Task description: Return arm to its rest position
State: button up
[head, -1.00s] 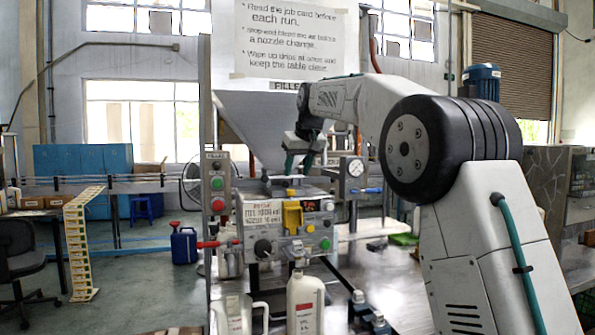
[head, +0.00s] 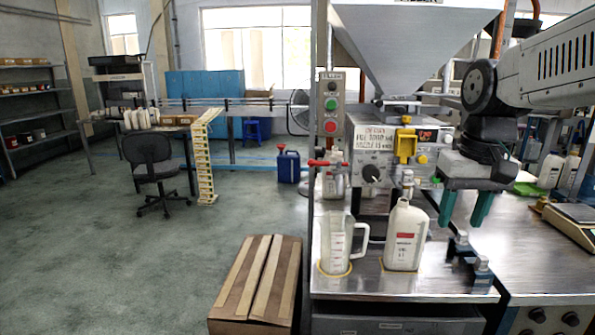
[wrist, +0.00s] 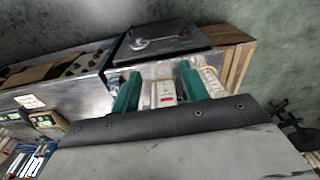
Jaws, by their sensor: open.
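My gripper (head: 465,208) hangs at the right in the head view, its two green fingers pointing down, apart and empty. It is above the steel table, to the right of a white bottle (head: 405,238) with a red label. A clear measuring jug (head: 337,243) stands left of the bottle. The filling machine (head: 385,142) with its steel hopper (head: 415,45) stands behind them. In the wrist view the green fingers (wrist: 160,92) are spread, with the bottle (wrist: 164,95) showing beyond the gap between them. Nothing is held.
A metal clamp fixture (head: 470,262) sits near the table's front edge. A scale (head: 572,222) stands at the right. An office chair (head: 155,170) stands further back. The floor at left is clear.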

jog(key=s+f, duration=0.3)
jog(key=s, duration=0.6)
jog(key=s+a+f, duration=0.1)
jog(key=s+f, duration=0.3)
jog(key=s, duration=0.6)
jog(key=shift+s+a, duration=0.2)
jog(key=shift+a, duration=0.05)
